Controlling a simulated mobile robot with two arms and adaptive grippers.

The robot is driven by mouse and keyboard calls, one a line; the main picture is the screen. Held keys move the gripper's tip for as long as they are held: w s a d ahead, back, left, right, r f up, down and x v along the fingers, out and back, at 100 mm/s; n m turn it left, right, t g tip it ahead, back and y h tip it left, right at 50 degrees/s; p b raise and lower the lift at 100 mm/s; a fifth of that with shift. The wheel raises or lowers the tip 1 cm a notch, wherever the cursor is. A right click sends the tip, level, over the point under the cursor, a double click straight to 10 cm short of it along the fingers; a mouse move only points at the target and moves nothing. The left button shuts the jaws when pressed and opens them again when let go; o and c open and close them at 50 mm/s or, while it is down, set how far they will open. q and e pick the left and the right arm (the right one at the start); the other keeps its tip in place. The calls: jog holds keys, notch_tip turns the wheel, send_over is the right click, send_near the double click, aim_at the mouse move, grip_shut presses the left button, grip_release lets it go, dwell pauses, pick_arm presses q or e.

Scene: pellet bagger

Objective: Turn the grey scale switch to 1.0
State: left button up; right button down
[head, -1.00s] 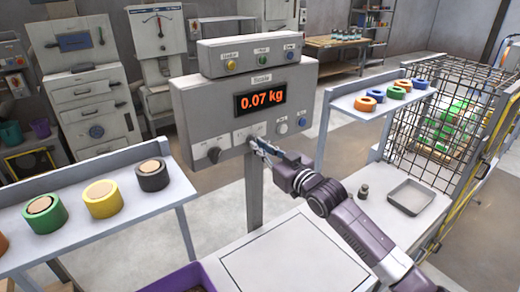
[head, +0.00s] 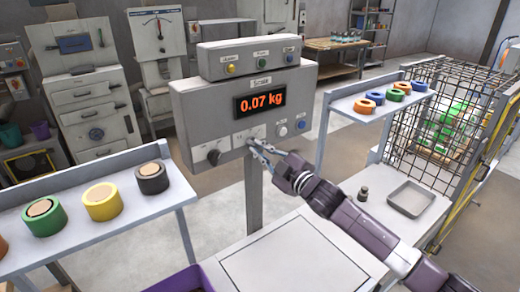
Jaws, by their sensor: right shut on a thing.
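The grey scale box (head: 200,105) stands on a post, and its orange display (head: 260,102) reads 0.07 kg. My right gripper (head: 252,145) is at the lower middle of its front panel, shut at the pale label plate (head: 241,137). The grey switch between its fingertips is mostly hidden by them, so its setting cannot be read. A dark round knob (head: 213,157) sits to the left on the same panel. My left gripper is not in view.
A side shelf (head: 90,236) with tape rolls is at left. A metal tray (head: 411,199) and small weight (head: 364,194) lie on the right bench. A wire cage (head: 455,120) stands beyond.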

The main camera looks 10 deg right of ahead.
jog(key=shift+f, duration=0.1)
dwell(0.3)
jog(key=c, duration=2)
grip_release()
jog(key=shift+s, duration=0.1)
jog(key=v, duration=1.2)
jog(key=shift+f, duration=0.1)
